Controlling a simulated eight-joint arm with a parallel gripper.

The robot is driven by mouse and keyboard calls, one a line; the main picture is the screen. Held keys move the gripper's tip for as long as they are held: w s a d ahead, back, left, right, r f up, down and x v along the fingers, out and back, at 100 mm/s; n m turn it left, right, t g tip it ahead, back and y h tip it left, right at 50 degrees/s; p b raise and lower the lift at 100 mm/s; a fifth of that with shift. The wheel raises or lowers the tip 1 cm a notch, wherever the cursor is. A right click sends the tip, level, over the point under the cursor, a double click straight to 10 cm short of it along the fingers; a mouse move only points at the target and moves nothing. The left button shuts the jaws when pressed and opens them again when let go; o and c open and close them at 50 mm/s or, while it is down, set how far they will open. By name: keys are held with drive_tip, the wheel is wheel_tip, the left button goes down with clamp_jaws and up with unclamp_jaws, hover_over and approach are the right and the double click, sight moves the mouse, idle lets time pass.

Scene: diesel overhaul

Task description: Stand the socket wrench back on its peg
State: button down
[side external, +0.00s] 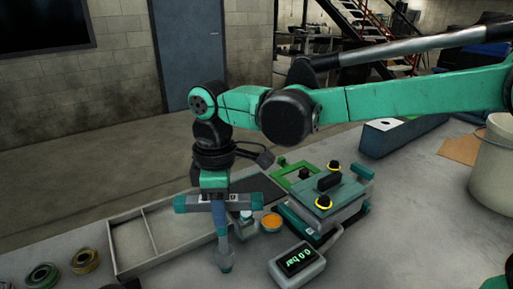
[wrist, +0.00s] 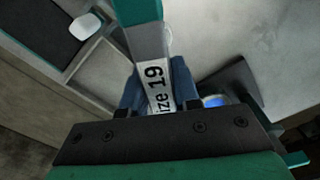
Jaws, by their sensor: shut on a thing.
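The socket wrench is a T-shape with a teal crossbar (side external: 254,202) and a grey shaft (side external: 223,248) hanging down, close to upright. My gripper (side external: 218,208) points down and is shut on the middle of the crossbar. In the wrist view the bar (wrist: 138,15) runs away between the blue fingers of my gripper (wrist: 157,90), with a white label reading "ize 19". The shaft's lower end is over the bench beside the tray; I cannot tell whether it touches anything. I cannot pick out the peg in either view.
A shallow divided tray (side external: 118,248) lies left of the wrench. A gauge reading 0.0 bar (side external: 297,262) and a teal fixture (side external: 325,190) with yellow-ringed knobs are farther right.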

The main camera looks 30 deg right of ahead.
drive_tip(key=shift+f, duration=1.15)
unclamp_jaws()
drive_tip(key=shift+r, duration=4.45)
